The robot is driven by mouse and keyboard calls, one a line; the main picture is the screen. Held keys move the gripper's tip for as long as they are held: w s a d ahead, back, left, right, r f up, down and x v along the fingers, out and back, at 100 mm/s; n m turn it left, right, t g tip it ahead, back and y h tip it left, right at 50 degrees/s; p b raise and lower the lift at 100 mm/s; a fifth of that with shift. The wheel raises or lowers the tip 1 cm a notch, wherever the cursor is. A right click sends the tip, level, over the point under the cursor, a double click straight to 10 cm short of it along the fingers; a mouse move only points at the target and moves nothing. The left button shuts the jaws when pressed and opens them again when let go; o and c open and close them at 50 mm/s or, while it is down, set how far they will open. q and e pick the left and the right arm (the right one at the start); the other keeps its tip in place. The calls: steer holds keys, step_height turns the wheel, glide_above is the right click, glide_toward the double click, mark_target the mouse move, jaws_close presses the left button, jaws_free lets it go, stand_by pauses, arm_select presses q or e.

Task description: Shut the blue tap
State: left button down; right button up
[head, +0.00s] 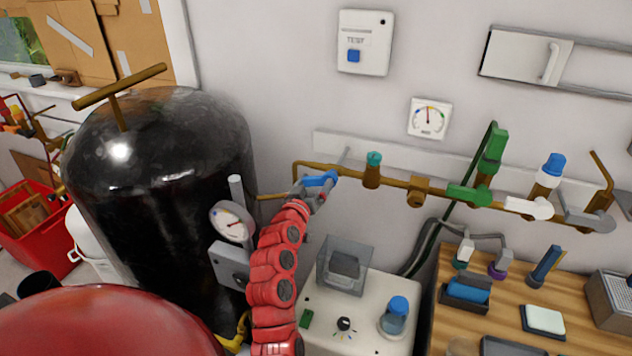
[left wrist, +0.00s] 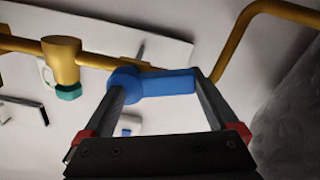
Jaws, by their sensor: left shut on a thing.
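The blue tap (head: 322,179) is at the left end of the brass pipe (head: 395,184) on the wall. In the left wrist view its blue lever (left wrist: 165,85) lies roughly along the pipe, with its round hub at the left. My left gripper (head: 319,187) reaches up to it from below on the red arm. In the left wrist view the left gripper's fingers (left wrist: 160,82) stand on either side of the lever, one by the hub and one by the free end, shut on it. The tap's body behind the lever is mostly hidden. My right gripper is not in view.
A teal-capped fitting (head: 374,158) sits on the pipe just right of the blue tap. Green (head: 468,194) and white (head: 530,207) taps are farther right. A large black tank (head: 150,160) stands left. A clear box (head: 345,265) on a white cabinet is below.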

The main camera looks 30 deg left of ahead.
arm_select(q)
steer(key=n, duration=0.2)
steer(key=f+n+b, duration=0.1)
steer(key=shift+d+n, duration=0.25)
steer(key=shift+n, duration=0.15)
steer(key=n, duration=0.1)
steer(key=f+n, duration=0.1)
steer(key=n, duration=0.1)
steer(key=shift+w+d+n, duration=0.15)
steer(key=shift+d+n, duration=0.15)
steer(key=shift+d, duration=0.1)
steer(key=shift+w+d+f+n, duration=0.1)
steer(key=shift+d+n, duration=0.2)
steer(key=shift+n, duration=0.85)
steer(key=shift+w+d+f+n, duration=0.15)
steer(key=shift+d+n, duration=0.2)
steer(key=shift+n, duration=0.75)
steer(key=shift+d+f+n, duration=0.1)
steer(key=shift+d+n, duration=0.2)
steer(key=shift+n, duration=0.85)
steer(key=shift+d, duration=0.1)
jaws_free()
